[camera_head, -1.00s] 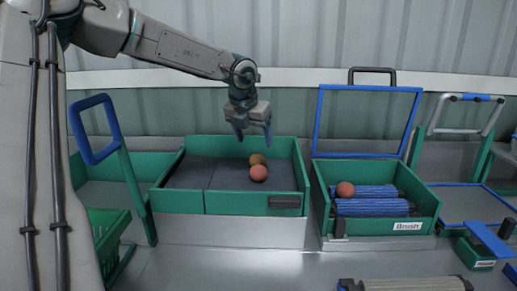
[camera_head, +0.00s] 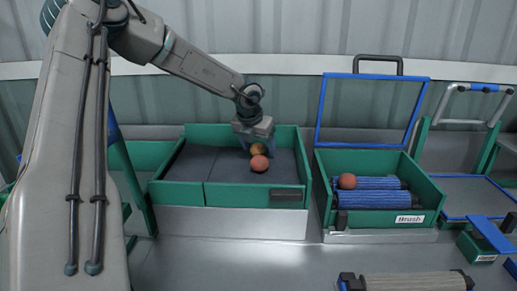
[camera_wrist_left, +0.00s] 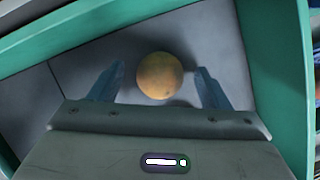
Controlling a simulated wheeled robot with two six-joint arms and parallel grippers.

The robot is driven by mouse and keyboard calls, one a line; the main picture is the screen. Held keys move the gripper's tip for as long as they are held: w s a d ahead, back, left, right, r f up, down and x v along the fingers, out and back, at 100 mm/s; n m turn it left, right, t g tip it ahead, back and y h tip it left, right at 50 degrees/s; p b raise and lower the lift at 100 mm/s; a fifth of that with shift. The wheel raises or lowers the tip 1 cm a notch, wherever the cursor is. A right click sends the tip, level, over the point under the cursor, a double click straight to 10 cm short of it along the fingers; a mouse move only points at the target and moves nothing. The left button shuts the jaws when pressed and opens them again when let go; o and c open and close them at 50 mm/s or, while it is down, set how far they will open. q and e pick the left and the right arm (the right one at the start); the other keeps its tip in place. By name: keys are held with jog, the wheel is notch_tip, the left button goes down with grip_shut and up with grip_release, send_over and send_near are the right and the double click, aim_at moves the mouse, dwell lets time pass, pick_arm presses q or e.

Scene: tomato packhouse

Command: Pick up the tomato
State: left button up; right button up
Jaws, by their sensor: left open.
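In the head view, an orange-yellow tomato (camera_head: 257,149) lies in the left green tray (camera_head: 180,196), behind a redder tomato (camera_head: 259,163). My left gripper (camera_head: 256,145) is low over the tray, at the orange-yellow tomato. In the left wrist view, that tomato (camera_wrist_left: 159,75) sits between the tips of the two open blue fingers (camera_wrist_left: 160,82), with a gap on each side. The redder tomato is not seen in the wrist view. My right gripper is not in view.
A second green tray (camera_head: 377,221) labelled Brush holds blue rollers (camera_head: 376,199) and another red tomato (camera_head: 347,181). A blue-framed panel (camera_head: 372,110) stands behind it. A loose roller (camera_head: 412,282) lies at the front. The grey bench in front of the trays is mostly clear.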

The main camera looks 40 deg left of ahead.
pick_arm(q)
jog(key=shift+w+f, duration=0.25)
jog(key=shift+f, duration=0.2)
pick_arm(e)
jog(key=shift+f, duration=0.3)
pick_arm(q)
jog(key=shift+s, duration=0.1)
jog(key=c, duration=0.8)
jog(key=shift+r, duration=0.1)
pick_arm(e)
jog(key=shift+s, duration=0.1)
